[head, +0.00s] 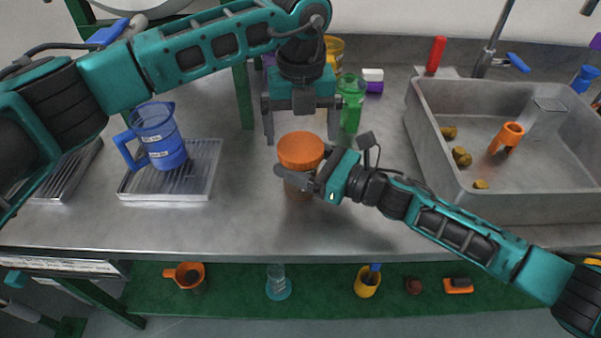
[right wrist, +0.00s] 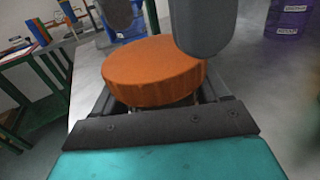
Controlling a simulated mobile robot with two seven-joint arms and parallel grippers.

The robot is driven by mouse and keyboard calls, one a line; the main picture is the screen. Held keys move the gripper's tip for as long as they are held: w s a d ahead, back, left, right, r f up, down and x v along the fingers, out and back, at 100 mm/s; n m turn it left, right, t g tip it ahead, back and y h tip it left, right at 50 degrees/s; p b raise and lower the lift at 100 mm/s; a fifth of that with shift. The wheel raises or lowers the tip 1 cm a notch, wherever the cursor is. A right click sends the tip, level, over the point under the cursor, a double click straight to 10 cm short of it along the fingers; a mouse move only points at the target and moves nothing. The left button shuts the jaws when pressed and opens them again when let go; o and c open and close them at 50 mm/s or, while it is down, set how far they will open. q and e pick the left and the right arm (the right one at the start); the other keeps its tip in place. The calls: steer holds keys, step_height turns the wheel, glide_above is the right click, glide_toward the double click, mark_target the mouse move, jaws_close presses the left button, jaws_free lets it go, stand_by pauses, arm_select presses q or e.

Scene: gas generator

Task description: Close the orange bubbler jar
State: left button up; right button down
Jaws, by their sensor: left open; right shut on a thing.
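The bubbler jar (head: 298,191) stands upright near the front middle of the steel bench, with its orange lid (head: 300,150) over its mouth. The lid also shows large in the right wrist view (right wrist: 152,72). I cannot tell whether it is screwed tight. My right gripper (head: 311,181) is shut on the jar body, below the lid, and hides part of it. My left gripper (head: 301,122) points down from above, open, with its fingers spread wider than the lid. In the right wrist view its dark fingertips hang close above the lid; contact is unclear.
A blue jug (head: 160,140) stands on a metal drain tray (head: 205,185) at left. A green bottle (head: 351,103) stands just behind right of the lid. A grey sink (head: 440,150) with loose items takes up the right.

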arm_select(q)
steer(key=shift+r, duration=0.7)
step_height(320, 180, up, 12)
stand_by(0.4)
arm_select(e)
jaws_free()
steer(key=b+v, duration=0.1)
steer(key=v, duration=1)
steer(key=shift+s+d+f, duration=0.1)
steer(key=shift+d, duration=0.2)
arm_select(q)
steer(key=shift+f, duration=0.6)
arm_select(e)
steer(key=shift+s+d, duration=0.3)
steer(key=shift+d, duration=0.3)
